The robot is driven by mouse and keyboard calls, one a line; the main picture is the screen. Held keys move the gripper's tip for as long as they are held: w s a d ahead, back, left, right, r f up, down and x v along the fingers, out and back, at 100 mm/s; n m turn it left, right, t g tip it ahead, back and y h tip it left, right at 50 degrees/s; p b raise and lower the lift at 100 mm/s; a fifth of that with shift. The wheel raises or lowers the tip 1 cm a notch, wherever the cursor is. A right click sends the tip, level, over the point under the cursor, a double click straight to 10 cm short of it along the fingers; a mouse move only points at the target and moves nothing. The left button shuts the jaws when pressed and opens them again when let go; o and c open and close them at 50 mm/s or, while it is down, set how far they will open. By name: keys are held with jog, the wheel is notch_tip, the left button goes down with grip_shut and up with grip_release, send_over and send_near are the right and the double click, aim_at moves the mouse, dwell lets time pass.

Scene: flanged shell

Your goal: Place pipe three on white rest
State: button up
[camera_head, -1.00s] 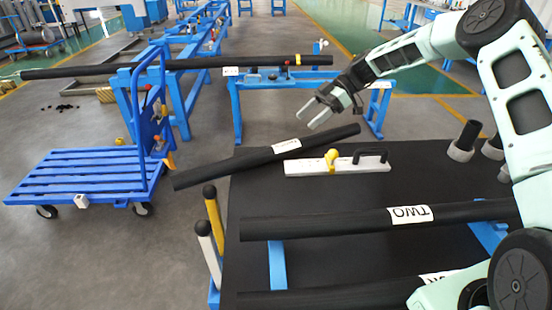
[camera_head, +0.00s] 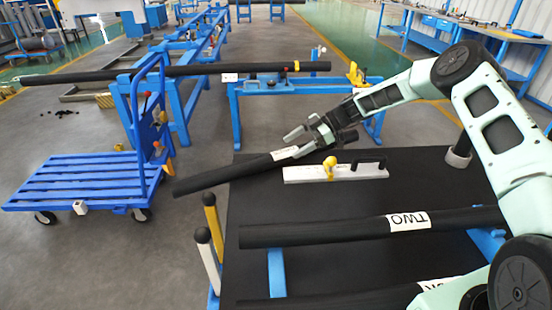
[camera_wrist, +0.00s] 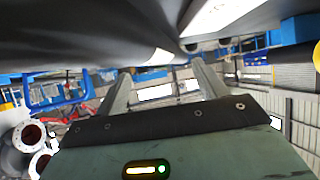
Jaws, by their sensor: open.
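A black pipe with a white label (camera_head: 230,174) lies slanted at the far left of the black table, its left end overhanging the edge. Its label is too small to read; I take it for pipe three. My gripper (camera_head: 292,143) is at its right part, by the label, with open fingers; I cannot tell whether they touch it. In the wrist view, the two fingers (camera_wrist: 163,80) are apart, and a large dark surface (camera_wrist: 80,40), likely this pipe, fills the top. A white bar (camera_head: 305,174) with a yellow piece and black handle lies just in front. A white post (camera_head: 207,258) stands at the table's left side.
A pipe labelled TWO (camera_head: 320,231) lies across the table, with another pipe (camera_head: 335,301) nearer. A yellow post (camera_head: 212,219) stands beside the white one. A blue cart (camera_head: 80,185) is at left. A long pipe (camera_head: 220,68) rests on blue stands behind.

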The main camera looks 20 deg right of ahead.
aim_at(281, 152)
jog(key=x, duration=0.6)
jog(key=shift+p, duration=0.35)
grip_shut()
jog(key=shift+r, duration=0.15)
